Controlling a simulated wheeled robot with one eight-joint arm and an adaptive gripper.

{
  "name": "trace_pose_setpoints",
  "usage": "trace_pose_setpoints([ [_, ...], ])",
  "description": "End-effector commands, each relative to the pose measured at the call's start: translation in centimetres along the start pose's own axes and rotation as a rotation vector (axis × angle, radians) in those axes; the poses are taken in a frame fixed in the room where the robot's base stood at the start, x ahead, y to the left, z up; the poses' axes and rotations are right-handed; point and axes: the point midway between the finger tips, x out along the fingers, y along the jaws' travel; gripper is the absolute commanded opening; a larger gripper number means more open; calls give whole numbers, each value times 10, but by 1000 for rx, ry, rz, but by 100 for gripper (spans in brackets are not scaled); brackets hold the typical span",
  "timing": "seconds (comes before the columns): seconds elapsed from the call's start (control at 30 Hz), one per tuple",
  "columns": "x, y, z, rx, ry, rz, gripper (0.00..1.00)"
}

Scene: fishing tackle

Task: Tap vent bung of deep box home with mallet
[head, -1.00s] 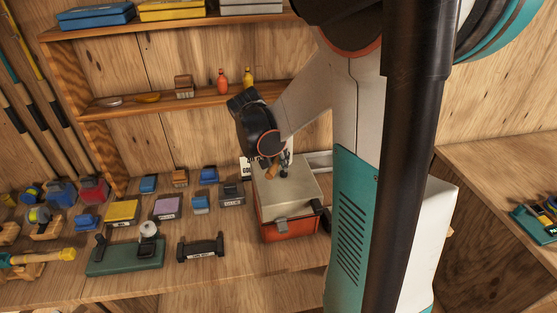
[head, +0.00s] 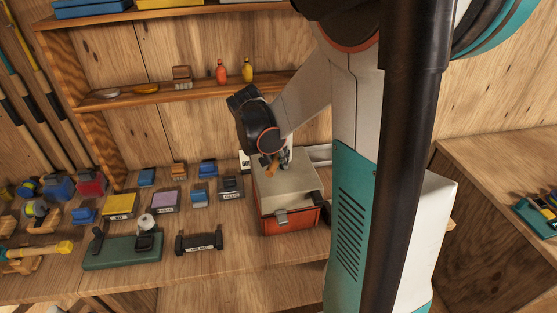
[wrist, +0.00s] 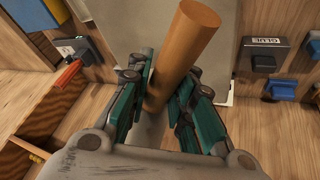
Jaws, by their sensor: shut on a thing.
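The deep box (head: 290,219) is orange-red with a pale grey lid and a front latch, standing shut on the bench. Its pale lid also shows behind the fingers in the wrist view (wrist: 222,88). My gripper (wrist: 160,92) is over the lid in the head view (head: 277,160), its teal-padded fingers closed around a round wooden handle. The handle, apparently the mallet's (wrist: 186,42), also shows as a small orange-brown piece (head: 271,170) above the lid. I cannot make out the mallet's head or the vent bung; gripper and handle cover part of the lid.
Several small labelled boxes, such as a yellow one (head: 119,206), stand left of the deep box. A green stand (head: 122,251) and a black holder (head: 199,243) are nearer the front. A shelf (head: 185,92) runs behind. Bare bench lies in front of the box.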

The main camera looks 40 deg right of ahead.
Motion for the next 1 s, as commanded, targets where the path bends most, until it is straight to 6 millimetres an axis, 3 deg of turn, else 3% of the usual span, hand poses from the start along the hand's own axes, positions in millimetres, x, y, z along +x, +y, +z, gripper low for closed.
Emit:
trace_pose_setpoints([
  [0.1,-12,3,-5,0,1,0,0],
  [0.6,-17,4,-7,16,-11,-7,0],
  [0.87,-16,4,-6,17,-11,-7,0],
  [1.0,-4,1,-2,17,-11,-7,0],
])
